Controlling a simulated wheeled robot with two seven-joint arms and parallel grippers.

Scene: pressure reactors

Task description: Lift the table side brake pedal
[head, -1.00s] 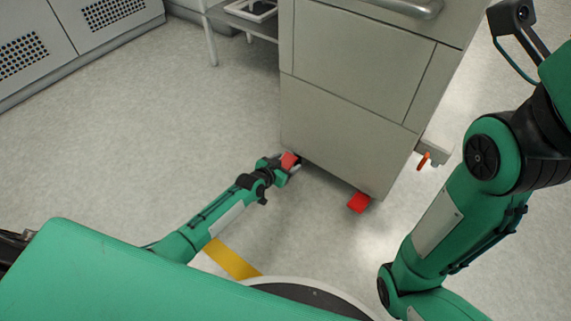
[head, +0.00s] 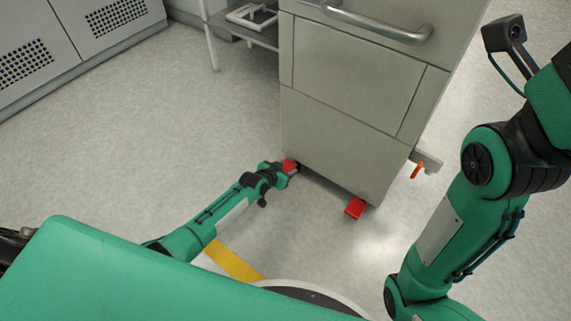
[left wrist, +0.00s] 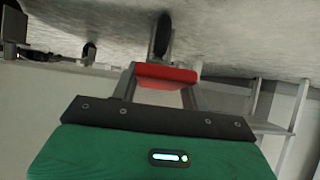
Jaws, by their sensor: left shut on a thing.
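The grey table (head: 340,130) stands at the centre of the head view, with two red pedals low at its near bottom edge. The left red pedal (head: 290,164) is at the table's left bottom corner. My left gripper (head: 288,170) reaches it low over the floor and is shut on it. In the left wrist view, the red pedal (left wrist: 166,75) lies across between the two grey fingers. The other red pedal (head: 355,208) sticks out to the right, free of any gripper. My right arm shows at the right of the head view; its gripper does not show.
A shelf (head: 250,15) stands behind left, and grey cabinets (head: 90,35) line the far left. The floor (head: 170,140) left of the table is clear.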

